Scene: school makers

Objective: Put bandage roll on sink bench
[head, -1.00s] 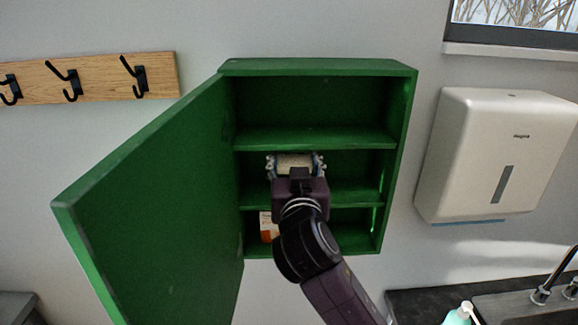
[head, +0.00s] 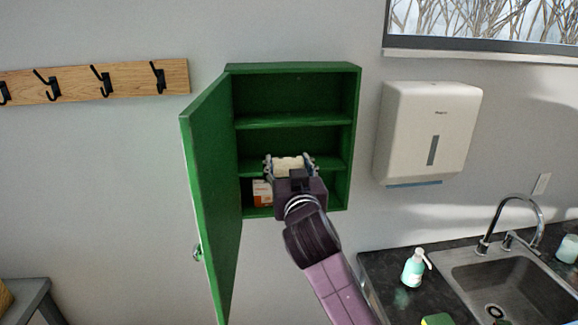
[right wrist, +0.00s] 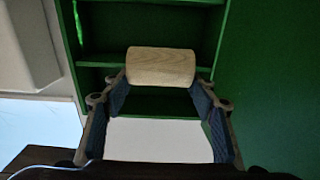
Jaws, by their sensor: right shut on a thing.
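The bandage roll (head: 288,164) is a cream-coloured cylinder held between the fingers of my right gripper (head: 290,168). In the right wrist view the roll (right wrist: 160,67) lies crosswise between the fingertips of the gripper (right wrist: 160,85). In the head view the gripper and roll are in front of the open green cabinet (head: 355,140). The sink bench (head: 385,270) is a dark counter at the lower right, with a metal sink (head: 470,275) set into it. My left gripper is not in view.
The cabinet door (head: 212,200) stands open to the left. A small orange and white box (head: 262,193) is on the lowest shelf. A soap bottle (head: 414,268) and tap (head: 507,215) stand on the bench. The paper dispenser (head: 425,130) is on the wall above.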

